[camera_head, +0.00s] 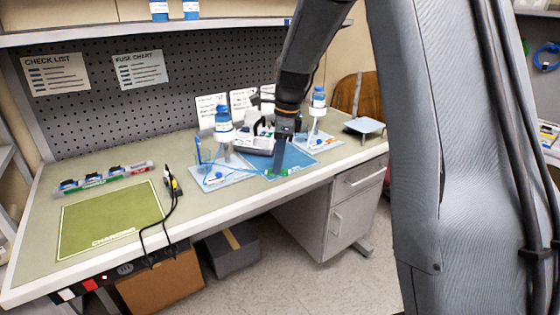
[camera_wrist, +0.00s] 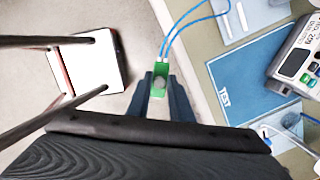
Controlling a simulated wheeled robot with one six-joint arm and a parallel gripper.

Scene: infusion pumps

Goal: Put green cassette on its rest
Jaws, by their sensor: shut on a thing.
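My gripper (camera_head: 281,170) is shut on the green cassette (camera_wrist: 160,84), which sits between the two fingertips in the wrist view. A blue tube runs from the cassette up and to the right. In the head view a little green shows at the fingertips, near the front edge of the blue mat (camera_head: 300,160); the rest of the cassette is hidden. In the wrist view the cassette appears over the bench's front edge, beside the blue mat marked TEST (camera_wrist: 242,88). I cannot tell which part is the cassette's rest.
A pump (camera_wrist: 296,62) stands on the blue mat. White base plates with bottle stands are left (camera_head: 222,180) and right (camera_head: 325,145) of the mat. A green charging mat (camera_head: 112,218) and a coloured strip of small items (camera_head: 105,178) lie left.

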